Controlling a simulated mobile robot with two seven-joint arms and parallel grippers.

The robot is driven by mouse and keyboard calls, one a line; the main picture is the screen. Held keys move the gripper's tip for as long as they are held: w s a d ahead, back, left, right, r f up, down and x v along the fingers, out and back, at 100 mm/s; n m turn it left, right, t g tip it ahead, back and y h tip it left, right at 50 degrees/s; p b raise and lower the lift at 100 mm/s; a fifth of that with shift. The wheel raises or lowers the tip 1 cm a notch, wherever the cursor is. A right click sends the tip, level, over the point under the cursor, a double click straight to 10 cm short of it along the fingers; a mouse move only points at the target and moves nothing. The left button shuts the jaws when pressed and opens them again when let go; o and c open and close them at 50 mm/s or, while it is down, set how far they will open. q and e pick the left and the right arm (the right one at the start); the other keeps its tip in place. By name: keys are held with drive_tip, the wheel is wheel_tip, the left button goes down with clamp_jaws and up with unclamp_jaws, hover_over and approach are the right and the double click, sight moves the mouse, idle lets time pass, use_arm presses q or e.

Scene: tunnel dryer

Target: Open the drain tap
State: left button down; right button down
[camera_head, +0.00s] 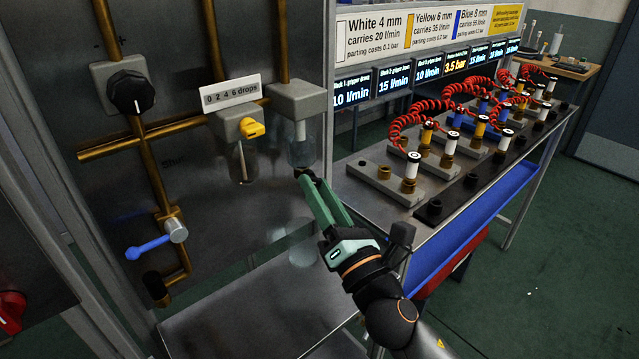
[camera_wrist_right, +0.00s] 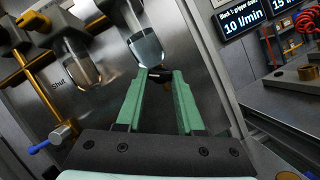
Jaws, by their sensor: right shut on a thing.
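My right gripper (camera_head: 303,175) reaches up from the lower right with its green fingers closed together just under the right-hand clear bowl (camera_head: 302,150). In the right wrist view the fingertips (camera_wrist_right: 160,76) meet on a small dark piece, which looks like the drain tap (camera_wrist_right: 158,72), at the bottom of the bowl (camera_wrist_right: 147,48). The fingers hide most of it, so I cannot tell how far it is turned. My left gripper is not in view.
A second bowl (camera_head: 242,160) with a yellow knob (camera_head: 252,128) hangs to the left. A blue lever (camera_head: 148,248), a black dial (camera_head: 132,92) and brass pipes (camera_head: 115,143) are on the metal panel. A bench with red coiled hoses (camera_head: 408,118) stands right.

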drive_tip(key=shift+m, duration=0.4)
drive_tip(key=c, duration=0.5)
unclamp_jaws()
drive_tip(key=shift+c, duration=0.2)
drive_tip(key=b+v, duration=0.2)
drive_tip(key=v, duration=1)
drive_tip(key=shift+s, duration=0.3)
